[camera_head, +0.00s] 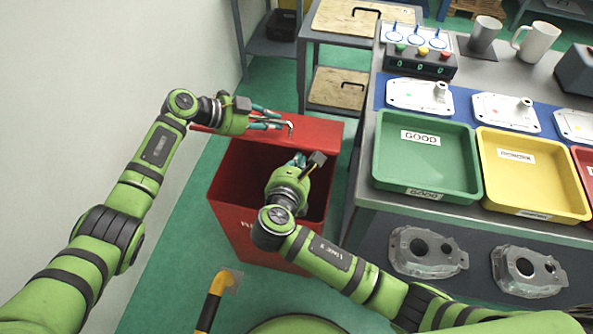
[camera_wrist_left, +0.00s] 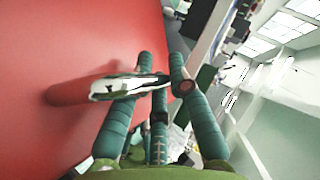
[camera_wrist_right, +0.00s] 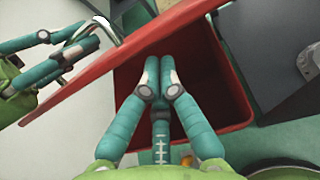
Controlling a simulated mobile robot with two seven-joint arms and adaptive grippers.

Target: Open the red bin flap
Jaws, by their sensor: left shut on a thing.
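The red bin (camera_head: 243,229) stands on the floor with its dark inside showing. Its red flap (camera_head: 325,131) is raised at the far side, and its edge shows slanting in the right wrist view (camera_wrist_right: 152,40). My left gripper (camera_head: 284,122) is shut on the flap's metal handle (camera_head: 290,127); in the left wrist view the fingers close around the handle (camera_wrist_left: 125,86). My right gripper (camera_head: 298,160) is over the bin opening, below the flap; in the right wrist view its fingertips (camera_wrist_right: 159,72) are together with nothing visible between them. The wrist partly hides the bin's inside.
A grey workbench (camera_head: 362,190) stands right of the bin, with a green tray (camera_head: 378,160) and a yellow tray (camera_head: 485,165). A side table (camera_head: 311,25) stands behind the bin. A white wall (camera_head: 80,80) is at left. A yellow-black post (camera_head: 212,300) stands in front.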

